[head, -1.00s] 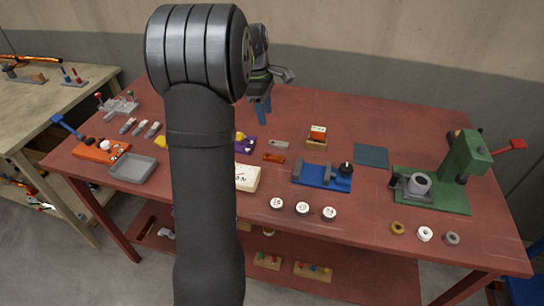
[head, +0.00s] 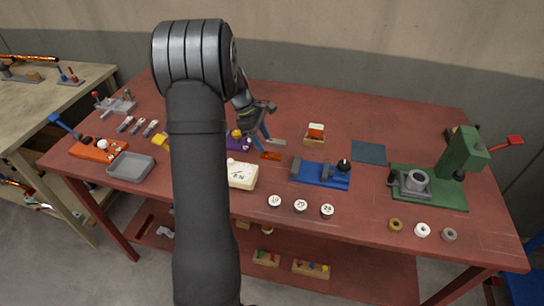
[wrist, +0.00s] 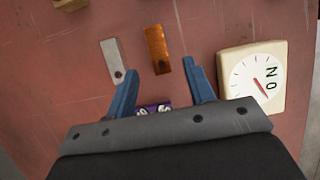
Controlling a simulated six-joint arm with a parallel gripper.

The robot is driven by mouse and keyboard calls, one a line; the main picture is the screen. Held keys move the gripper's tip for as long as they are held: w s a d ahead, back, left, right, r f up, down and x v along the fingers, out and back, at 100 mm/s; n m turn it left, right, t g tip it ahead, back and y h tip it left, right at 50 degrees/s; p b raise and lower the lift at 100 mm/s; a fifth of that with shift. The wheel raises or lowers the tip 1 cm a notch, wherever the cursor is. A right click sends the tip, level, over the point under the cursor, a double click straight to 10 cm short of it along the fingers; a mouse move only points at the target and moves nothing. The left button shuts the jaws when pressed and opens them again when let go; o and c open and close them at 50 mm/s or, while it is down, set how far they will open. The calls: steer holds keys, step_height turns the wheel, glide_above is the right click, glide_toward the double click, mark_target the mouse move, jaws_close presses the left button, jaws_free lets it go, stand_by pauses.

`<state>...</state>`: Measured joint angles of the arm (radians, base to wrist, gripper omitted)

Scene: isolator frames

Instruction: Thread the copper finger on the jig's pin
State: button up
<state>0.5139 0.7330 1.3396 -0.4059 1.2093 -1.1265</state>
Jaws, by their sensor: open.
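The copper finger (wrist: 157,48), a flat orange-brown bar with a dark hole near one end, lies on the red bench; it also shows in the head view (head: 271,156). My gripper (wrist: 159,68) is open, its blue fingers above the bench on either side of the copper finger's holed end in the picture, not gripping it. The height gap cannot be told. The purple block (head: 238,143), likely the jig, stands left of the copper finger in the head view, partly behind my arm. In the wrist view only its edge (wrist: 153,109) shows; its pin cannot be made out.
A grey holed bar (wrist: 112,60) lies beside the copper finger, near my left fingertip. A cream dial box (wrist: 252,82) stands close to the right finger. A blue vise (head: 320,173) and a wooden block with an orange top (head: 315,133) stand to the right.

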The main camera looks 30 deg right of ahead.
mark_target(271, 154)
steer(key=shift+x, duration=2.75)
steer(key=shift+d, duration=0.15)
steer(key=shift+c, duration=0.2)
jaws_close()
